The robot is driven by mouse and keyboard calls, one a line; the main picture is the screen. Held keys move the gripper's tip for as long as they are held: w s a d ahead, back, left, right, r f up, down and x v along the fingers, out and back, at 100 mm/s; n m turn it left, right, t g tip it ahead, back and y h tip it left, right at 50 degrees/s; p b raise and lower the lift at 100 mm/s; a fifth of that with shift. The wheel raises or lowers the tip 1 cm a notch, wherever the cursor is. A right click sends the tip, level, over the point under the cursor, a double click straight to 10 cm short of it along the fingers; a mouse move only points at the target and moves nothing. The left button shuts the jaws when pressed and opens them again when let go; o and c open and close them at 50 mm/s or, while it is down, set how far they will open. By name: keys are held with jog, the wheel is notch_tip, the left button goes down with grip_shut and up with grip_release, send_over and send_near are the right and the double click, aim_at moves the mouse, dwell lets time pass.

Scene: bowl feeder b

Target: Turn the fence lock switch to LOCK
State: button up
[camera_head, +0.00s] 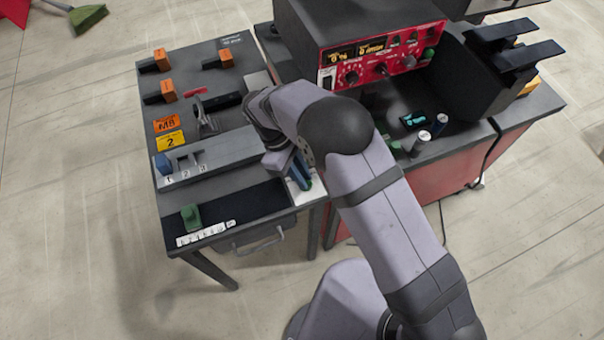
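My gripper (300,174) points down at the right front corner of the grey work table (240,188). Its dark bluish fingertips are over a small white plate (293,190) at that corner. A bit of green shows beside the fingertips. I cannot tell whether the fingers are apart or closed, or whether they touch anything. I cannot make out the fence lock switch or a LOCK label; the plate is partly hidden by my gripper.
A clamp with a red handle (195,92), orange-ended black blocks (161,60) and a numbered slotted bar (205,160) occupy the table. A green block (191,217) lies front left. A red-fronted control box (390,60) and dark cylinders (421,143) stand right.

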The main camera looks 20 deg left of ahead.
grip_shut()
jog(key=shift+w+m, duration=0.1)
jog(key=shift+m, duration=0.2)
jog(key=m+g+b, duration=0.1)
jog(key=m, duration=0.2)
jog(key=shift+w+g, duration=0.15)
jog(key=shift+g, duration=0.15)
jog(key=m, duration=0.2)
jog(key=m+g+y, duration=0.1)
jog(key=m, duration=0.2)
jog(key=shift+w+d+b, duration=0.1)
jog(key=shift+w+b, duration=0.1)
jog(key=shift+b, duration=0.15)
jog(key=m, duration=0.2)
jog(key=m+g+y, duration=0.1)
jog(key=m, duration=0.1)
jog(key=shift+w+d+r+y, duration=0.1)
jog(key=shift+w+d+y, duration=0.05)
jog(key=shift+y, duration=0.15)
jog(key=m+y, duration=0.1)
jog(key=m, duration=0.4)
jog(key=shift+d+g+y, duration=0.2)
jog(key=shift+g+y, duration=0.2)
jog(key=shift+m, duration=0.3)
